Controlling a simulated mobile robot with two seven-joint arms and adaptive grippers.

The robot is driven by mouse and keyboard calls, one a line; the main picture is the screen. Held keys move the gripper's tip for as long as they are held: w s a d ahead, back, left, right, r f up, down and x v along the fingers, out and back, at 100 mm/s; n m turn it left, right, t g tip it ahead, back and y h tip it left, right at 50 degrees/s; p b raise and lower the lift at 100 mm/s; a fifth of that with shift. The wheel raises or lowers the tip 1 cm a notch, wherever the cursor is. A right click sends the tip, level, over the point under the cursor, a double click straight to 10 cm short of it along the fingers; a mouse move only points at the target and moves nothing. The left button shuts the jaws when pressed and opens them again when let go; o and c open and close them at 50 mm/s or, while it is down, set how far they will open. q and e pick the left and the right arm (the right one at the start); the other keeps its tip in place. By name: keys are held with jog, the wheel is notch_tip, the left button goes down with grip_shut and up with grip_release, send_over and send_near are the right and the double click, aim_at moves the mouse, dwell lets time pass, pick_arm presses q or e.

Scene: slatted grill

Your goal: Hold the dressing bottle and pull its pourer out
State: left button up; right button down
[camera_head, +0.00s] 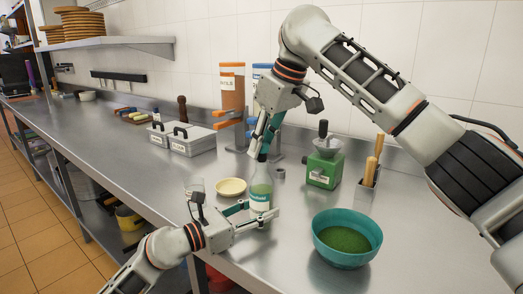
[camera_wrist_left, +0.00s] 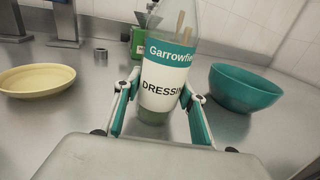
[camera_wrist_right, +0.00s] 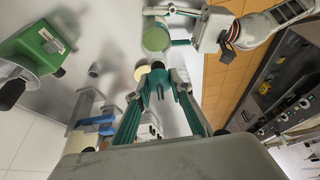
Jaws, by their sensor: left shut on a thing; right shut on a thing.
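The dressing bottle (camera_head: 261,197) is a clear bottle with a teal and white label and green contents. It stands upright on the steel counter. My left gripper (camera_head: 252,214) is shut around its lower body, one finger on each side of the label in the left wrist view (camera_wrist_left: 160,110). My right gripper (camera_head: 258,152) comes from above and is shut at the top of the bottle. In the right wrist view the fingertips (camera_wrist_right: 159,74) meet near the bottle (camera_wrist_right: 156,40).
A teal bowl of green stuff (camera_head: 345,240) stands right of the bottle. A pale yellow dish (camera_head: 231,187) is close on its left. A green grinder (camera_head: 324,168), a holder with wooden handles (camera_head: 367,185) and orange-lidded containers (camera_head: 232,90) stand behind. Grey lidded boxes (camera_head: 190,140) are farther left.

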jog(key=shift+r, duration=2.4)
pick_arm(q)
jog(key=o, duration=1.3)
